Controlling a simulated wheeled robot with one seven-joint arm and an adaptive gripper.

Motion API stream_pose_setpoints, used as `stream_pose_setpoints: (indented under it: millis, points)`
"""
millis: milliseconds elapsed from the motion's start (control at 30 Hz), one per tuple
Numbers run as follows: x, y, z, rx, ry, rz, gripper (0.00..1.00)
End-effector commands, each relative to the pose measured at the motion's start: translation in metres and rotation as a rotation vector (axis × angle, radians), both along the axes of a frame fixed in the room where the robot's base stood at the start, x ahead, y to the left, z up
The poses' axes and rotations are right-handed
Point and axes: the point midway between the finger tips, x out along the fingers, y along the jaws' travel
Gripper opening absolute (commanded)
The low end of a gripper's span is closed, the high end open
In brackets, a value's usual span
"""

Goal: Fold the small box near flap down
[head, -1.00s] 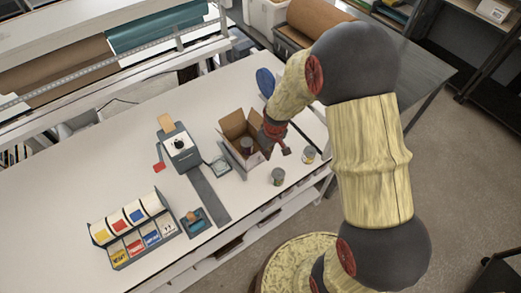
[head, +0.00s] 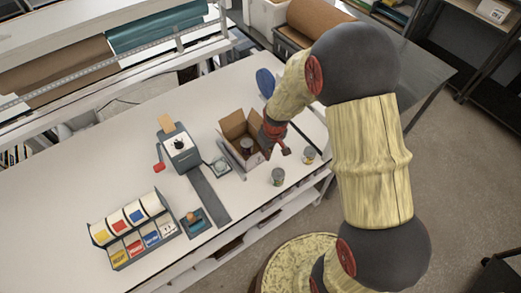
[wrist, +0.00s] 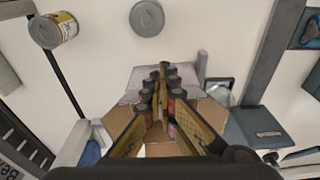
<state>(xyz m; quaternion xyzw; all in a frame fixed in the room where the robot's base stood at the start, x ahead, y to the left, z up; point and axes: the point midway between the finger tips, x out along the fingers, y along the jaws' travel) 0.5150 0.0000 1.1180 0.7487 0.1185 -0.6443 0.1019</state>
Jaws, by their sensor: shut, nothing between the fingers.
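The small box (head: 233,124) is an open brown carton on the white table in the head view, with its far and left flaps raised. A pale flap (wrist: 190,73) spreads beyond the fingertips, and brown cardboard shows on both sides. I cannot tell whether the fingers touch the flap.
Two cans stand near the table's front edge, one (head: 277,176) in front of the box and one (head: 308,154) to its right. A grey device (head: 181,149) stands left of the box. A label dispenser (head: 130,230) is at the left.

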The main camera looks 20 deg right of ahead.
Motion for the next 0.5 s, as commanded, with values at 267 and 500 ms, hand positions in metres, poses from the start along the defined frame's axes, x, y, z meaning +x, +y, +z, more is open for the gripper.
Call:
stream_pose_setpoints:
  millis: [267,500]
  points:
    - [0.019,0.007,0.000,0.000,0.000,0.002,0.00]
    - [0.037,0.014,0.002,0.000,-0.001,0.001,0.00]
